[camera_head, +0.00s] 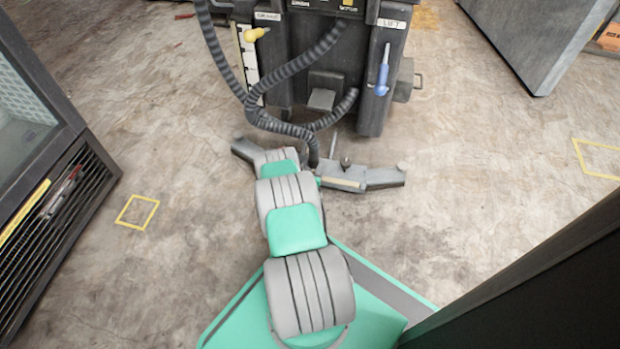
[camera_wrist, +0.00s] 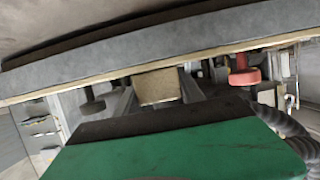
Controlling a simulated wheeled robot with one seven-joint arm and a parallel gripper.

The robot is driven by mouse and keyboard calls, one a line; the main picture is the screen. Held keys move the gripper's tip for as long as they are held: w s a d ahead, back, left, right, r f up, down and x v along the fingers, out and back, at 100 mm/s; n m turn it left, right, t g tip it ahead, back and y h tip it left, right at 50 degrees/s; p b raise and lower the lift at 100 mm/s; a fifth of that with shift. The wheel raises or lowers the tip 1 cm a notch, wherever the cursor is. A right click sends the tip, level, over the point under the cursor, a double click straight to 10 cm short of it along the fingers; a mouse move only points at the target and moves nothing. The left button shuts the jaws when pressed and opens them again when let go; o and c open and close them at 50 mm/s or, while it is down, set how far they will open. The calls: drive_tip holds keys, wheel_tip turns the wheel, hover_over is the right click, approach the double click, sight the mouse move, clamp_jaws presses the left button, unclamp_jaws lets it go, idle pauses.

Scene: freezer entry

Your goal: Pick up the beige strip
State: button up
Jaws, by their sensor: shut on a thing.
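In the wrist view, the fingers of my gripper (camera_wrist: 157,88) stand on both sides of a beige piece (camera_wrist: 158,84), which I take to be the beige strip; the gripper is shut on it. The piece sits right against the long grey squeegee bar (camera_wrist: 200,42), and I cannot tell whether it is clear of it. In the head view, a beige strip (camera_head: 340,183) shows low along the squeegee (camera_head: 375,178), just right of the end of my arm. My fingers are mostly hidden there by my arm.
A dark floor machine (camera_head: 325,75) with ribbed hoses (camera_head: 303,62) stands just beyond the squeegee. A red knob (camera_wrist: 243,75) shows in the wrist view.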

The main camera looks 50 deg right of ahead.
drive_tip(key=c, duration=0.7)
drive_tip(key=shift+r, duration=0.1)
